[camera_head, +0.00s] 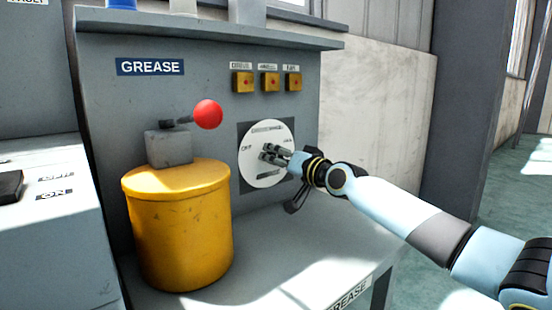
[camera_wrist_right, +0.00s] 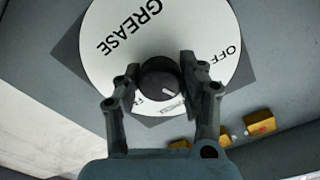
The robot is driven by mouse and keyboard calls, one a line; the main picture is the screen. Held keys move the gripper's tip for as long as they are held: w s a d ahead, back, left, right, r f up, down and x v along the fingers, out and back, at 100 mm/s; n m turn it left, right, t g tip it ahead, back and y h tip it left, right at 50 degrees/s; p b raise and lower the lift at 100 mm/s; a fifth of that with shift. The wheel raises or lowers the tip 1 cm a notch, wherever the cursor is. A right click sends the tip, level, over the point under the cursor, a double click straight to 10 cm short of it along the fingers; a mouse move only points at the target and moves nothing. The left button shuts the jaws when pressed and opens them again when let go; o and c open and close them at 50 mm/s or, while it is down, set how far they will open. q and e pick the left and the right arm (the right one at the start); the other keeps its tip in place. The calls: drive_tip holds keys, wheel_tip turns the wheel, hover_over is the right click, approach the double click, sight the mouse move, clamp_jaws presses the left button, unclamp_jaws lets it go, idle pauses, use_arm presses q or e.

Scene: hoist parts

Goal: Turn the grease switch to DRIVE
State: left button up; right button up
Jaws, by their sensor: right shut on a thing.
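The grease switch is a round white dial (camera_head: 256,172) on the grey panel, with OFF at its left in the head view. In the right wrist view the dial (camera_wrist_right: 95,62) shows GREASE at upper left and OFF at right. Lettering at the bottom is partly hidden by the fingers. The dark knob (camera_wrist_right: 158,72) sits at the dial's centre, and its white mark points to the lower right in that view. My right gripper (camera_head: 275,153) is at the dial, its two fingers (camera_wrist_right: 160,78) shut on the knob from both sides. My left gripper is not in view.
A yellow drum (camera_head: 180,230) stands on the bench left of the dial. Above it a lever with a red ball (camera_head: 208,114) sticks out from a grey block (camera_head: 168,148). Several yellow buttons, one of them the middle button (camera_head: 270,81), sit above the dial.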

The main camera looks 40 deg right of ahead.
sight(268, 117)
drive_tip(key=o, duration=1.2)
wheel_tip(268, 117, up, 10)
drive_tip(key=shift+f, duration=0.1)
